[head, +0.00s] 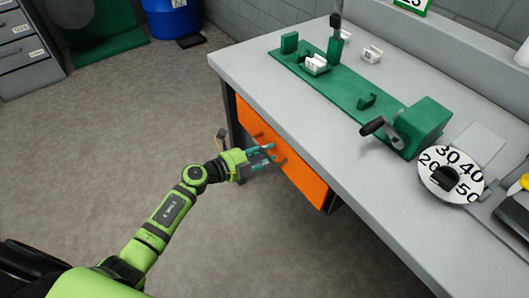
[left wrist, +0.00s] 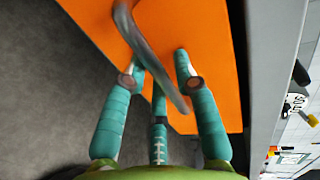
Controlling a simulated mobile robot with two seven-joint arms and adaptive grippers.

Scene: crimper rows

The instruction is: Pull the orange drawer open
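The orange drawer (head: 305,180) sits under the grey workbench, its front flush with the bench side; it looks shut. Its dark grey bar handle (left wrist: 150,55) runs slantwise across the left wrist view. My left gripper (head: 268,154) is at the drawer front, by the handle. In the left wrist view the teal fingers of my left gripper (left wrist: 160,65) are spread, with the handle passing between them. They do not look closed on the bar; whether any finger touches it I cannot tell. My right gripper is not in view.
The grey workbench top (head: 300,110) overhangs the drawer. On it are a green fixture (head: 350,85) with a crank and a round number dial (head: 451,177). A blue bin (head: 172,18) and a grey cabinet (head: 27,50) stand behind. The floor left of the drawer is clear.

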